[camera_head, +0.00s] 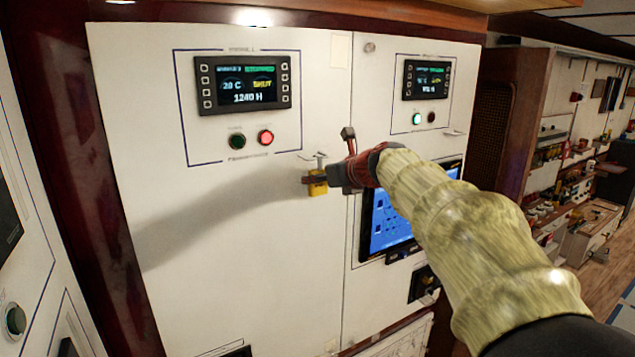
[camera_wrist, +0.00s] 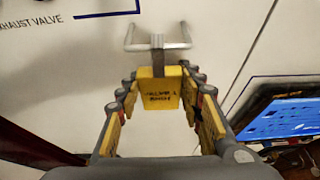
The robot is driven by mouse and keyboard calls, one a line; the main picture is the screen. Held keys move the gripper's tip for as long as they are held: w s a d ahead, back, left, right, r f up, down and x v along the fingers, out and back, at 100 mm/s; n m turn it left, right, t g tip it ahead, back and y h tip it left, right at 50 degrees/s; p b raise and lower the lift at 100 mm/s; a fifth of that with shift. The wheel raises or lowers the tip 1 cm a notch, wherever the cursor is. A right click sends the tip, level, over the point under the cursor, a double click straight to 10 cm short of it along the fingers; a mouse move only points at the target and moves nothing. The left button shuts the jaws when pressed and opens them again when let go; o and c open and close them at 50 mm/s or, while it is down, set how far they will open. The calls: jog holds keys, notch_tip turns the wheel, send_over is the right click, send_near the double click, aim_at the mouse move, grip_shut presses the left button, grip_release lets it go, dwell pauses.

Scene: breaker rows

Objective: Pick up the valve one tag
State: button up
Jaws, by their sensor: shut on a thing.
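The valve one tag (camera_wrist: 159,92) is a yellow block with small dark lettering, hard to read. It hangs by a dark strap from a metal bar handle (camera_wrist: 158,40) on the white cabinet door. My gripper (camera_wrist: 159,80) has a finger on each side of the tag and is shut on it. In the head view the tag (camera_head: 317,189) shows yellow just below the handle, partly covered by my gripper (camera_head: 316,181). The strap still reaches up to the handle in the wrist view.
The white cabinet (camera_head: 245,250) carries a left display (camera_head: 243,84), a right display (camera_head: 426,80) and lit buttons. A blue touch screen (camera_head: 390,215) is right of the tag, partly behind my arm. A cluttered workbench (camera_head: 580,205) stands farther right.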

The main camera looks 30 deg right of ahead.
jog(key=c, duration=0.4)
